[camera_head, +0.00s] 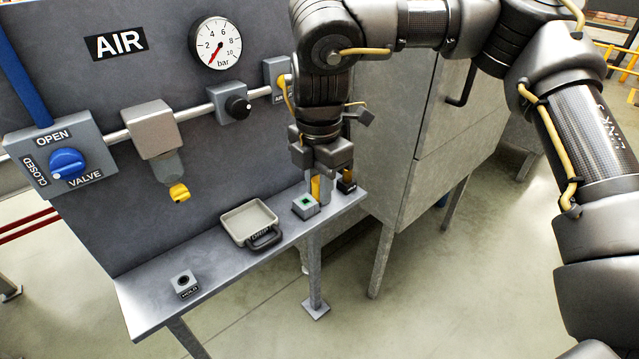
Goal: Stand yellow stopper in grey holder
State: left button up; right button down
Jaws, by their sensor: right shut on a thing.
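A yellow stopper (315,188) shows as a narrow upright strip between the fingers of my right gripper (321,190). The gripper points down and is shut on it, above the right end of the grey shelf; the fingers hide most of the stopper. I cannot tell whether its lower end touches anything. The grey holder (184,283), a small block with a dark round hole and a HOLD label, stands on the shelf's left part, well away from the gripper. Its hole looks empty. My left gripper is not in view.
A grey tray (249,222) with a dark handle sits mid-shelf. A small block with a green top (306,206) and a black labelled item (346,185) stand near the right gripper. The shelf between tray and holder is clear.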

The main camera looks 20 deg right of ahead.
jog(key=w+f+p, duration=0.4)
jog(key=w+f, duration=0.3)
jog(key=w, duration=0.6)
jog(key=shift+w+d+f, duration=0.15)
jog(key=shift+d+f, duration=0.2)
jog(key=shift+d, duration=0.1)
dwell(1.9)
dwell(0.4)
